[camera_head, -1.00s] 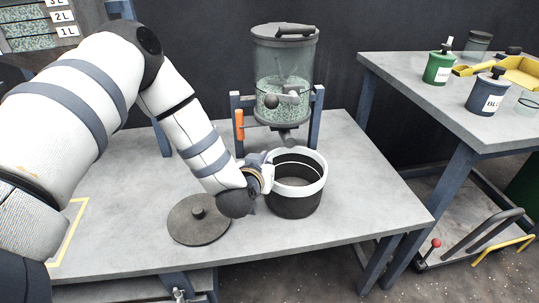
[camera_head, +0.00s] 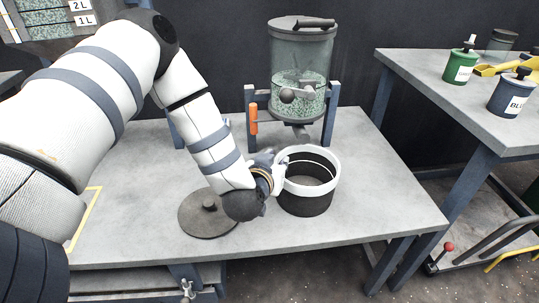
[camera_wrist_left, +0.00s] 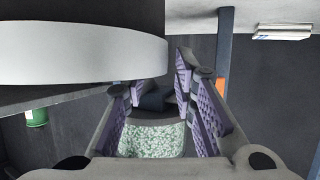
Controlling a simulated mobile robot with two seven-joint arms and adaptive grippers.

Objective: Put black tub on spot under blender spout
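The black tub (camera_head: 305,202) with a white rim stands upright on the grey table, in front of and below the spout (camera_head: 300,131) of the blender (camera_head: 301,70). My left gripper (camera_head: 274,172) is at the left side of its rim. In the left wrist view, the white rim (camera_wrist_left: 80,55) fills the upper left and hides part of one finger. The purple-padded fingers (camera_wrist_left: 160,90) stand apart with a gap between them; I cannot tell whether they touch the tub. The blender's speckled grains (camera_wrist_left: 152,138) show beyond them. My right gripper is not in view.
A dark round disc with a knob (camera_head: 209,214) lies left of the tub, close to my left wrist. Blue posts and an orange handle (camera_head: 253,119) flank the blender. A second table (camera_head: 440,95) with containers is at right. The table's right front is clear.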

